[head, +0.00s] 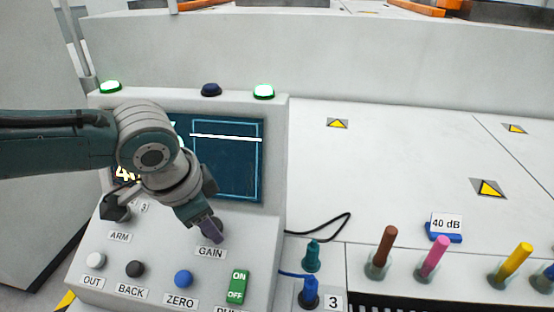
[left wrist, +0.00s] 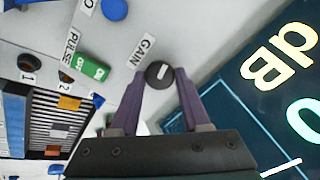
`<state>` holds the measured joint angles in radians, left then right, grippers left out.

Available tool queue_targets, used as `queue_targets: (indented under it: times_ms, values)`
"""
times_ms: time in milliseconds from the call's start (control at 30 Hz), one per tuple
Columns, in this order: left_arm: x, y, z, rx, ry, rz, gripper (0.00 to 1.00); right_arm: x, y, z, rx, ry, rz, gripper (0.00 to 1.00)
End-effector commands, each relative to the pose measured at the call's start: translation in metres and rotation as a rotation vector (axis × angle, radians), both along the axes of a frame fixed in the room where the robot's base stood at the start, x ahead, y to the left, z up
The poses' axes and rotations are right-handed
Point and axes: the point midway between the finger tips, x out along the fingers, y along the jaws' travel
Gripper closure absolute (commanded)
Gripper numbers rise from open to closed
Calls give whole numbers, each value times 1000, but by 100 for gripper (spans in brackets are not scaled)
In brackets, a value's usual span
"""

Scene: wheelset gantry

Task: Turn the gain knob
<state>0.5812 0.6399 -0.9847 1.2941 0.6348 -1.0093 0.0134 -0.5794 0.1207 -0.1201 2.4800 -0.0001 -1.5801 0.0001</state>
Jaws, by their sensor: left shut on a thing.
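The gain knob (left wrist: 160,74) is a round dark knob with a white mark line, beside its GAIN label (left wrist: 145,49) in the left wrist view. My left gripper (left wrist: 160,78) has its two purple fingers on either side of the knob, closed on it. In the head view my left gripper (head: 213,232) reaches down to the panel just above the GAIN label (head: 210,253). The knob there is mostly hidden by the fingers. The console screen (head: 236,160) shows a white line and is partly covered by my left arm. My right gripper is in neither view.
Near the left gripper are the ARM knob (head: 115,208), the white OUT button (head: 96,261), the black BACK button (head: 135,269), the blue ZERO button (head: 183,279) and the green ON/OFF switch (head: 238,286). Several colored pegs and a 40 dB block (head: 443,232) stand to the right.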

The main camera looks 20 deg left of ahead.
Motion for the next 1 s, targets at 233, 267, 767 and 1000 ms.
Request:
queue_targets:
  times_ms: [233, 267, 767, 1000]
  values:
    - [0, -2, 1, 24, 6, -59, 100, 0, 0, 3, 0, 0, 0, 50]
    - [0, -2, 1, 25, 6, -62, 100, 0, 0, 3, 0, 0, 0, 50]
    - [0, -2, 0, 27, 6, -68, 45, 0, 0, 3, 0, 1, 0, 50]
    - [0, -1, 0, 28, 7, -67, 25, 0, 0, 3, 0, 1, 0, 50]
